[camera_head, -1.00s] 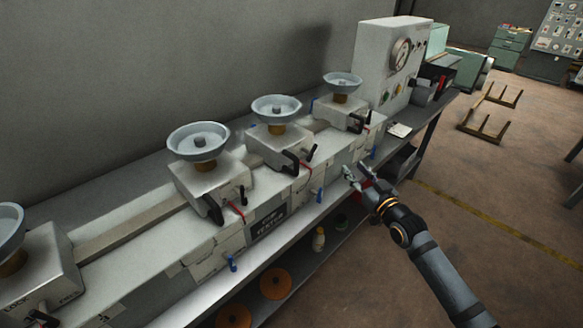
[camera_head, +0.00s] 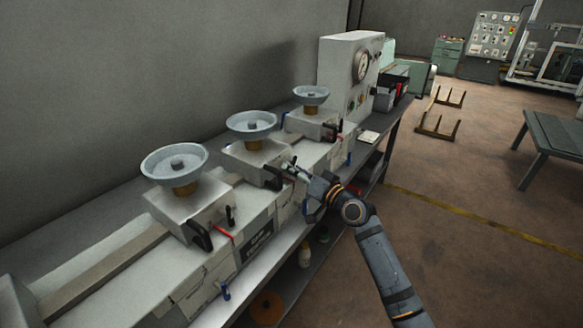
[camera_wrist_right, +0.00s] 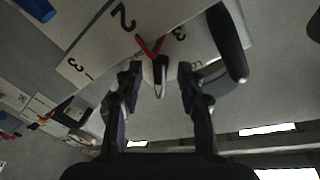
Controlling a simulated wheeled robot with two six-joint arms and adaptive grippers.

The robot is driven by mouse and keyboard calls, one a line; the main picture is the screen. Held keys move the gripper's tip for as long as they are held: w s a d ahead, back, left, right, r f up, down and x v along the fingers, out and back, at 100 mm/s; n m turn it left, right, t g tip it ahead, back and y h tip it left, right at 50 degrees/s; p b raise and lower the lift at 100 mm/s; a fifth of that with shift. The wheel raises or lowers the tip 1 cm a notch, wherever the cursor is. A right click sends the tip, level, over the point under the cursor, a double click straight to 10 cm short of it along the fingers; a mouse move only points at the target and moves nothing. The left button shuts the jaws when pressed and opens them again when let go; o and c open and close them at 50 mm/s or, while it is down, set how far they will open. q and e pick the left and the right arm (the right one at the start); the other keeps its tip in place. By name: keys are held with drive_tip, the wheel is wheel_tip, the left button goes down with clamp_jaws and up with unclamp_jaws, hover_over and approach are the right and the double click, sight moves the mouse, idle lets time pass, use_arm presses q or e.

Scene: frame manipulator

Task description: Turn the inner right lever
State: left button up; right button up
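My right gripper (camera_head: 296,170) is at the front of the middle of the three bowl-topped units in the head view. In the right wrist view the gripper (camera_wrist_right: 160,76) is open, its two dark fingers on either side of a small black lever (camera_wrist_right: 160,78) with a red pointer (camera_wrist_right: 150,47) beside it. I see gaps between the lever and both fingers. In the head view the gripper mostly hides this lever. A larger curved black handle (camera_wrist_right: 232,45) is just right of the fingers; it also shows in the head view (camera_head: 272,177). My left gripper is out of view.
The nearer unit (camera_head: 185,215) and farther unit (camera_head: 312,122) have similar handles and red pointers. A white gauge box (camera_head: 345,75) stands at the bench's far end. The floor right of the bench (camera_head: 470,225) is open.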

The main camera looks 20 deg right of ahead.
drive_tip(key=shift+x, duration=0.85)
clamp_jaws()
